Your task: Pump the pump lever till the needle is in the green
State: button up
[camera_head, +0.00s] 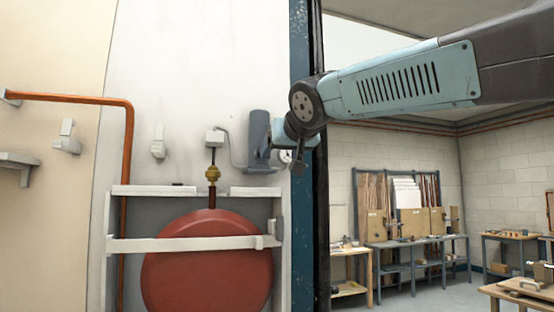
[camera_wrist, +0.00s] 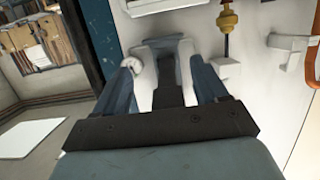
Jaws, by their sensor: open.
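My gripper (camera_head: 264,148) is near the wall, left of the blue post, partly hidden by its own wrist in the head view. In the wrist view my gripper (camera_wrist: 163,66) is open, its two blue-grey fingers apart. A grey and white wall fixture (camera_wrist: 165,45) lies beyond and between them; I cannot tell whether they touch it or which part is the pump lever. A small round white part (camera_head: 285,156) shows beside the gripper, perhaps the gauge; it also shows by the left finger (camera_wrist: 132,65). No needle or green zone can be made out.
A red round tank (camera_head: 208,265) sits below in a white frame (camera_head: 180,243), with a brass fitting (camera_head: 212,173) above it. A small white box (camera_head: 214,136) and an orange pipe (camera_head: 127,190) are to the left. The blue post (camera_head: 301,60) stands close on the right.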

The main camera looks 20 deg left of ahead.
jog(key=v, duration=0.8)
jog(key=shift+d, duration=0.1)
jog(key=w+d+f+m+g+h, duration=0.15)
jog(key=d+f+m+h, duration=0.35)
jog(key=d+f, duration=1.5)
jog(key=s+d+f+m+g+h, duration=0.1)
jog(key=s+d+f+g+h, duration=0.1)
jog(key=s+d+f, duration=0.5)
jog(key=s+d+f+m+g+h, duration=0.1)
jog(key=s+d+f+g, duration=0.2)
jog(key=s+d+f, duration=0.4)
jog(key=d+f, duration=0.4)
jog(key=f, duration=0.2)
jog(key=shift+d+h, duration=0.25)
jog(key=shift+h, duration=0.15)
jog(key=shift+f, duration=0.1)
